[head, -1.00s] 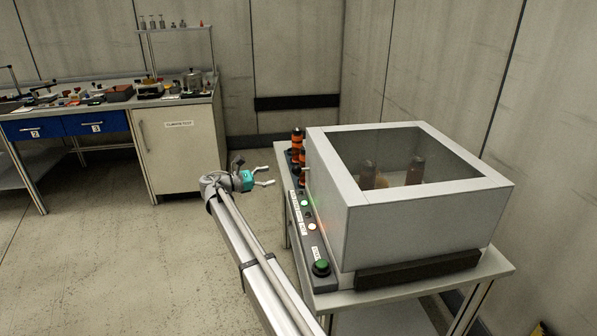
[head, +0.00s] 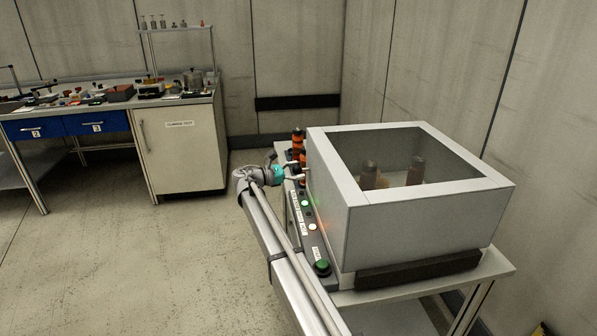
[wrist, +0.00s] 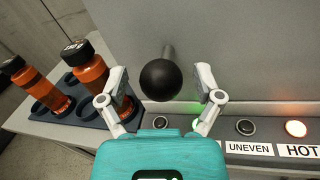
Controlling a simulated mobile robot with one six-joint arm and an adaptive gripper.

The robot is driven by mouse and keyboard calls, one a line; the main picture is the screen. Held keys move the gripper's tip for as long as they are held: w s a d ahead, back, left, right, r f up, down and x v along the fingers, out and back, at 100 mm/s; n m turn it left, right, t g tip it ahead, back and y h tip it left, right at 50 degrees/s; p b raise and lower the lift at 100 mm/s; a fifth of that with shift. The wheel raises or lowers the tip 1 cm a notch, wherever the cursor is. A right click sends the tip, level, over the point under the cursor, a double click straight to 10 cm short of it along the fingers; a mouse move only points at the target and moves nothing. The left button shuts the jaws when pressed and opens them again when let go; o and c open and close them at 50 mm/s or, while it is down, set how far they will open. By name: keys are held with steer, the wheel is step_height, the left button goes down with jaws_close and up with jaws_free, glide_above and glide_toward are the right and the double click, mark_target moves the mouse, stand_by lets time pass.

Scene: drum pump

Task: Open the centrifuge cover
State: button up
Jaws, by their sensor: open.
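The centrifuge (head: 400,235) is a grey box on a table, with a framed, see-through cover (head: 410,165) on top; the cover looks shut. Dark-capped bottles show inside through the window. In the wrist view, a black ball knob (wrist: 160,80) on a short stem sticks out of the centrifuge's grey side. My gripper (wrist: 160,88) is open, with one finger on each side of the knob; I cannot tell whether either finger touches it. In the head view my gripper (head: 290,172) is at the left side of the centrifuge, and the knob is hard to make out there.
Orange bottles (wrist: 88,68) with black caps stand in a dark rack left of the knob. A panel with lamps and labels "UNEVEN" (wrist: 249,148) and "HOT" lies below. A green button (head: 322,267) is at the panel's near end. A workbench (head: 180,150) stands at the back left.

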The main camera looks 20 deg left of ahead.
steer(key=shift+c, duration=0.3)
jaws_close()
steer(key=shift+w+d+r, duration=0.1)
steer(key=shift+w+r, duration=0.05)
steer(key=shift+r, duration=0.05)
